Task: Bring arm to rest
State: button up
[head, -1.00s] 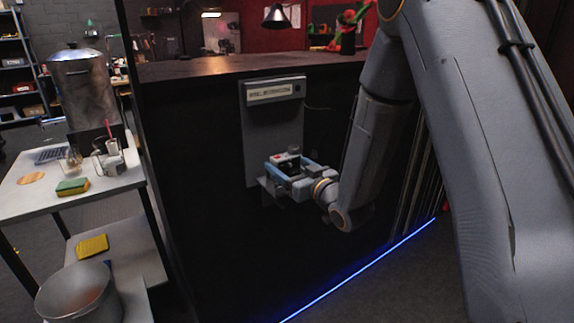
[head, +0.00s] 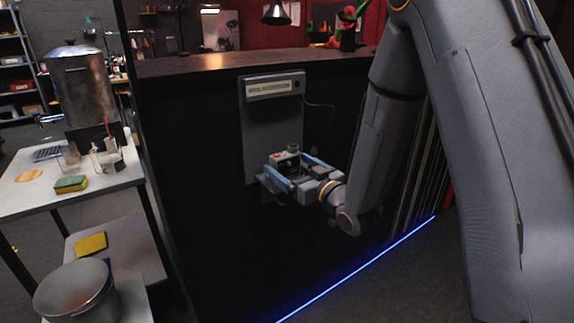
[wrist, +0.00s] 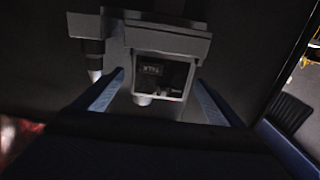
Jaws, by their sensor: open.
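My gripper (head: 287,164) has its two blue fingers spread apart in front of the dark counter wall. A small grey device with a red spot (head: 284,159) sits between the fingers, on a bracket below the wall panel (head: 258,128). The fingers appear apart from it on both sides. In the wrist view, my gripper (wrist: 160,78) is open, with a grey box with a dark recess (wrist: 160,75) between and beyond the fingertips. Whether any finger still touches it cannot be told.
The black counter (head: 230,66) stands close ahead. At the left is a white table (head: 100,190) with a metal urn (head: 84,88) and a sponge (head: 71,184). A metal pot (head: 75,290) stands below. Dark floor is open at the lower right.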

jog(key=s+d+f+m+g+h+b, duration=0.1)
jog(key=s+d+f+m+g+h, duration=0.15)
jog(key=s+d+f+h, duration=0.4)
jog(key=s+d+f+m+g+h, duration=0.15)
jog(key=s+d+g, duration=0.25)
jog(key=d, duration=0.5)
jog(key=s+d+m+g+h, duration=0.2)
jog(key=s+g, duration=0.6)
jog(key=s, duration=1.2)
jog(key=shift+d+m, duration=0.4)
